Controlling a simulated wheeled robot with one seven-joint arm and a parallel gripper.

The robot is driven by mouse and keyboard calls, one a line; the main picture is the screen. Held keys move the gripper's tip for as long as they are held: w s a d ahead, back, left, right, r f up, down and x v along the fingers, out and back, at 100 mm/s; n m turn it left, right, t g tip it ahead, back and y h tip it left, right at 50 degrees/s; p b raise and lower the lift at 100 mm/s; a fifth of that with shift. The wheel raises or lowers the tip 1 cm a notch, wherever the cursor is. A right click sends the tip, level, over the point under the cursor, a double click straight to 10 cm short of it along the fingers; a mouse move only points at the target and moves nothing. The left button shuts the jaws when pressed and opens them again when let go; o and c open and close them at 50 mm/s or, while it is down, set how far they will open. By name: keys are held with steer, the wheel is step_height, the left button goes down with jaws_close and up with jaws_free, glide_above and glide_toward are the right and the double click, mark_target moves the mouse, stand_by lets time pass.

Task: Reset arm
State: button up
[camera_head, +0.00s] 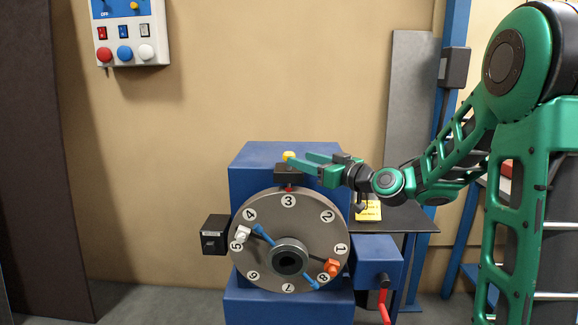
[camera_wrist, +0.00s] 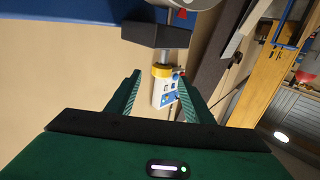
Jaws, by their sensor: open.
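My green gripper (camera_head: 300,164) reaches in from the right, level with the top of the blue machine. Its two fingers are apart. A yellow knob (camera_head: 288,156) on a black block (camera_head: 288,174) is at the fingertips. In the wrist view the yellow knob (camera_wrist: 162,71) appears between the tips of my open gripper (camera_wrist: 160,88), with a visible gap on each side. I cannot tell whether either finger touches it.
A grey numbered dial (camera_head: 225,240) with blue pointers, a white peg and an orange peg fronts the blue machine (camera_head: 250,160). A black box (camera_head: 215,235) sticks out left. A red handle (camera_head: 384,308) hangs lower right. A control panel (camera_head: 130,35) is on the wall.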

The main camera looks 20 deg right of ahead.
steer(key=s+d+f+m+g+h, duration=0.2)
steer(key=s+d+f+g+h, duration=0.15)
steer(key=s+f, duration=0.4)
steer(key=s+d+f+m+g+h, duration=0.1)
steer(key=s+d+f+g+h, duration=0.2)
steer(key=s+d+f+g, duration=0.35)
steer(key=s+d+f+m+g, duration=0.1)
steer(key=s+m+g, duration=0.1)
steer(key=s, duration=0.8)
steer(key=s+d+f+m+g+h, duration=0.1)
steer(key=s+m, duration=0.3)
steer(key=s, duration=0.6)
steer(key=s+d+f+m+g, duration=0.2)
steer(key=s+f+g, duration=0.1)
steer(key=s, duration=0.7)
steer(key=shift+d+m, duration=0.25)
steer(key=shift+m, duration=0.15)
steer(key=shift+w+f+h, duration=0.1)
steer(key=shift+h, duration=0.15)
